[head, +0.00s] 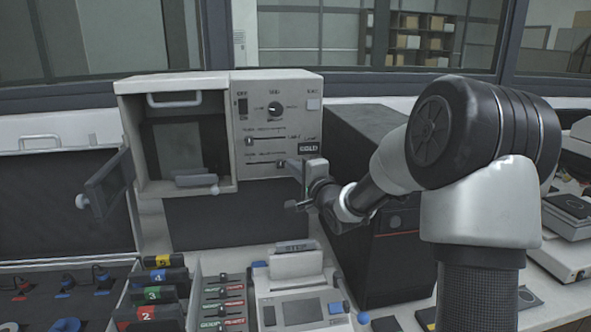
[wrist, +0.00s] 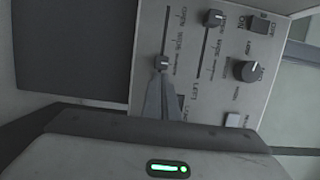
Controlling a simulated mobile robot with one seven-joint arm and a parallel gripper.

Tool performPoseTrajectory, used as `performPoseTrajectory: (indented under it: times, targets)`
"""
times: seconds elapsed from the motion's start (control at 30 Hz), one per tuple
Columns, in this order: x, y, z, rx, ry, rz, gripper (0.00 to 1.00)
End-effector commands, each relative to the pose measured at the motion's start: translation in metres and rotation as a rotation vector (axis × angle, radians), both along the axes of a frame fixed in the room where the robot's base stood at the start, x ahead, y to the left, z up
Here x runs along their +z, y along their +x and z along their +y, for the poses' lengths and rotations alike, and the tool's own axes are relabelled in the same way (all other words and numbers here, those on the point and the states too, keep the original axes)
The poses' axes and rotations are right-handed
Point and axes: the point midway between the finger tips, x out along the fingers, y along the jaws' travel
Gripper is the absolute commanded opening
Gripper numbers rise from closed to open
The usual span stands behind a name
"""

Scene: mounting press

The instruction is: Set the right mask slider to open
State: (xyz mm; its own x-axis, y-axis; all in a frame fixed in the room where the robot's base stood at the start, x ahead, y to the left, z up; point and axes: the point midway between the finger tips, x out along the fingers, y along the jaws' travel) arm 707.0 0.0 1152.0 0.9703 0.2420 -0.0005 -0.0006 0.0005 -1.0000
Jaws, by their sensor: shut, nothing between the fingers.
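The grey press panel (head: 270,95) carries two horizontal sliders in the head view. The upper slider knob (head: 249,140) is at its left end; it also shows in the wrist view (wrist: 213,18). The lower slider, apparently the right mask slider, has its knob (wrist: 162,62) partway along its track, away from the end marked OPEN at the top of the wrist view. My gripper (head: 292,165) is shut and empty at the right of this lower knob. Its fingertips (wrist: 160,82) lie right at the knob in the wrist view; I cannot tell whether they touch.
A rotary dial (head: 275,108) and a switch (head: 242,106) sit above the sliders. The open chamber (head: 170,130) and its hinged door (head: 106,185) are at the left. A black box (head: 370,140) stands at the right, beneath my arm. A small device (head: 300,300) is below.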

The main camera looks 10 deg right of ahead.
Motion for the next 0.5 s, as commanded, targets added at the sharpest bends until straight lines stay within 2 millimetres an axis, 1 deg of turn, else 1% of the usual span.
performPoseTrajectory:
  times: [0.1,0.17,0.27,0.4,0.5]
  targets:
    - [0.000,0.000,0.000,0.000,0.000,0.000,0.00]
    - [0.000,0.000,0.004,0.002,-0.001,-0.001,0.00]
    - [-0.001,0.000,0.021,0.005,0.000,-0.004,0.00]
    - [-0.003,0.000,0.056,0.007,0.001,-0.004,0.00]
    - [-0.002,0.000,0.075,0.004,-0.001,-0.003,0.00]
